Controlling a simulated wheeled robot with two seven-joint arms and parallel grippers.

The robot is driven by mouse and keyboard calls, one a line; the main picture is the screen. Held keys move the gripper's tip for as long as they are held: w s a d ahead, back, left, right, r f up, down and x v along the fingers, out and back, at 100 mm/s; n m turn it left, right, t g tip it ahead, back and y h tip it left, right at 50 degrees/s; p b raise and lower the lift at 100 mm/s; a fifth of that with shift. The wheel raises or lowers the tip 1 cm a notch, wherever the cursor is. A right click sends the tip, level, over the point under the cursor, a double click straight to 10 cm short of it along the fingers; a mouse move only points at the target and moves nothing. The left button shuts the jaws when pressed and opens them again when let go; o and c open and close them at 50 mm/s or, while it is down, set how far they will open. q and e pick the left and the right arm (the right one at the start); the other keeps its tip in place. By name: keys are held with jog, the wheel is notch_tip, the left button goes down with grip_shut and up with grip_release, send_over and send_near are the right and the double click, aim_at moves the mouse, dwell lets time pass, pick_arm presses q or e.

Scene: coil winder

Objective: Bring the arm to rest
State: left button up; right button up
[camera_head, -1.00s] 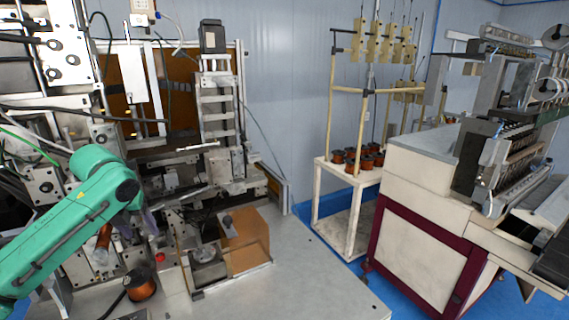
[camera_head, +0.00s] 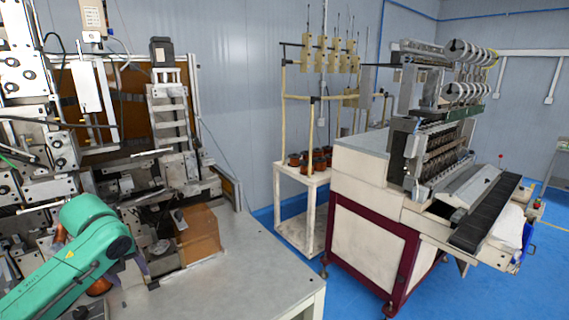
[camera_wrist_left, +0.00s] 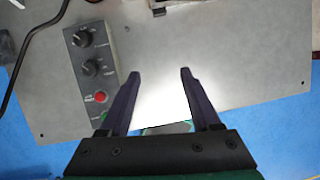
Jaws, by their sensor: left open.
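My left arm (camera_head: 75,262), green, comes in from the lower left of the head view, in front of the winding machine. Its gripper is mostly hidden behind the arm there. In the left wrist view, my left gripper (camera_wrist_left: 160,75) shows two dark fingers spread apart with nothing between them. Below it lies bare grey tabletop (camera_wrist_left: 225,60). My right gripper is in neither view.
A control box (camera_wrist_left: 90,62) with knobs and a red button lies left of the fingers. Copper spools (camera_head: 310,160) stand on a white rack (camera_head: 285,215). A large cream and maroon machine (camera_head: 365,240) stands right, beyond blue floor (camera_head: 475,285).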

pick_arm(q)
jog(key=s+d+f+n+h, duration=0.1)
jog(key=s+d+f+n, duration=0.15)
jog(key=d+f, duration=0.3)
jog(key=s+d+f+n+h, duration=0.1)
jog(key=d+f+n, duration=0.2)
jog(key=d+f, duration=0.25)
jog(key=s+d+f+n+h, duration=0.1)
jog(key=s+d+f+n, duration=0.5)
jog(key=s+n, duration=0.5)
jog(key=s+a+f+n+y, duration=0.15)
jog(key=s+a+n, duration=0.25)
jog(key=s+n, duration=0.55)
notch_tip(320, 180, down, 29)
jog(key=n+g+b, duration=0.1)
jog(key=g+b, duration=0.1)
jog(key=b, duration=0.2)
jog(key=s+a+f+g+b, duration=0.1)
jog(key=s+a+f+b, duration=0.2)
jog(key=s+f, duration=1.4)
jog(key=shift+s+b, duration=0.25)
jog(key=shift+b, duration=0.05)
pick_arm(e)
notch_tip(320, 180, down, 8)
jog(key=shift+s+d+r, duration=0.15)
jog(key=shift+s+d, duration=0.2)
